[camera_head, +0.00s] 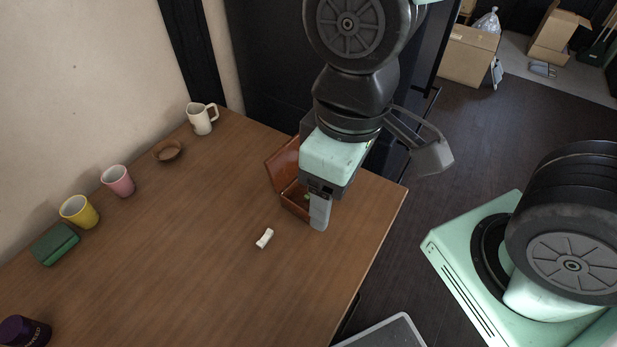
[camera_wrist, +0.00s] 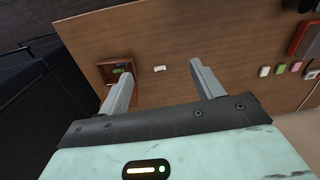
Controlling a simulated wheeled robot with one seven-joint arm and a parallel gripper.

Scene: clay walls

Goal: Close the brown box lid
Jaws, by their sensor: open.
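The brown box (camera_head: 293,202) stands near the table's right edge, partly hidden behind my gripper. Its lid (camera_head: 281,163) is raised, standing up on the box's far left side. Something small and green lies inside. The box also shows in the wrist view (camera_wrist: 102,72), to the left, beside the left finger. My gripper (camera_wrist: 162,72) is open with nothing between its fingers. In the head view one finger (camera_head: 320,212) points down in front of the box; whether it touches the box I cannot tell.
A small white object (camera_head: 265,238) lies in front of the box. A white mug (camera_head: 201,119), brown bowl (camera_head: 168,151), pink cup (camera_head: 118,181), yellow cup (camera_head: 79,212) and green case (camera_head: 55,244) line the wall side. A dark purple container (camera_head: 22,331) is front left. The table's middle is clear.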

